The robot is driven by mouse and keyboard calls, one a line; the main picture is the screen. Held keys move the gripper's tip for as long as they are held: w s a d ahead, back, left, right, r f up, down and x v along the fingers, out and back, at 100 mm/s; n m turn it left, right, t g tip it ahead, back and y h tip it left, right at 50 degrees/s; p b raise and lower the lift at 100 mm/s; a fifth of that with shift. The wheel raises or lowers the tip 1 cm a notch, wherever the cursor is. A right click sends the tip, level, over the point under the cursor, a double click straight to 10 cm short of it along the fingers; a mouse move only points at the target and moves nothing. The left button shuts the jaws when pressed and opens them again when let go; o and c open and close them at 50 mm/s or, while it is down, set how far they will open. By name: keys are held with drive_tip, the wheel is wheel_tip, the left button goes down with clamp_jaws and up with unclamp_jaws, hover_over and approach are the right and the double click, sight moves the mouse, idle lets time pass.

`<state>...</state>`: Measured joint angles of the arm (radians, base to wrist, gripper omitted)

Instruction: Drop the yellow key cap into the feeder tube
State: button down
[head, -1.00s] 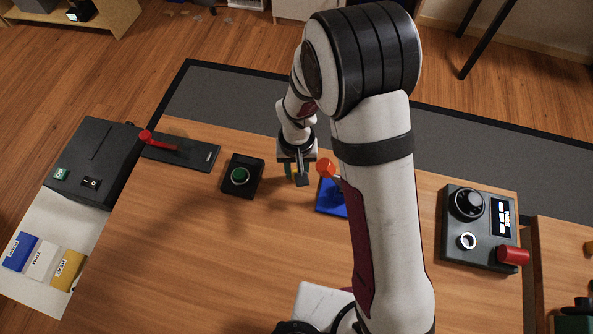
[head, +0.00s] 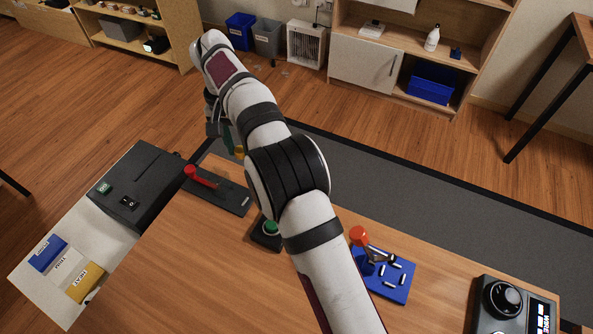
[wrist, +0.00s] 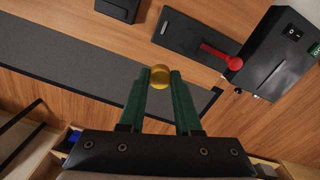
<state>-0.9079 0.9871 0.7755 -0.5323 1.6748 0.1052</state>
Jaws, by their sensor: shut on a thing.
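The yellow key cap (wrist: 161,77) is round and sits between the tips of the green fingers of my gripper (wrist: 161,72) in the wrist view. My gripper is shut on it. In the head view my gripper (head: 234,146) hangs high, beyond the table's far edge in the picture, partly hidden by my arm. A bit of the yellow cap (head: 239,153) shows there below the green finger. I cannot make out a feeder tube in either current view.
A black plate with a red lever (head: 203,178) and a black box with switches (head: 135,190) stand at the left. A green button (head: 270,228) is partly behind my arm. A blue plate (head: 397,286) with an orange-red knob lies right of my arm.

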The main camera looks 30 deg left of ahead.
drive_tip(key=s+a, duration=0.4)
drive_tip(key=a, duration=0.2)
drive_tip(key=shift+d+f, duration=0.15)
drive_tip(key=shift+f, duration=1.2)
drive_tip(key=shift+d+f, duration=0.1)
drive_tip(key=shift+f, duration=1.25)
drive_tip(key=shift+f, duration=0.15)
drive_tip(key=shift+c, duration=0.2)
unclamp_jaws()
wheel_tip(320, 180, up, 7)
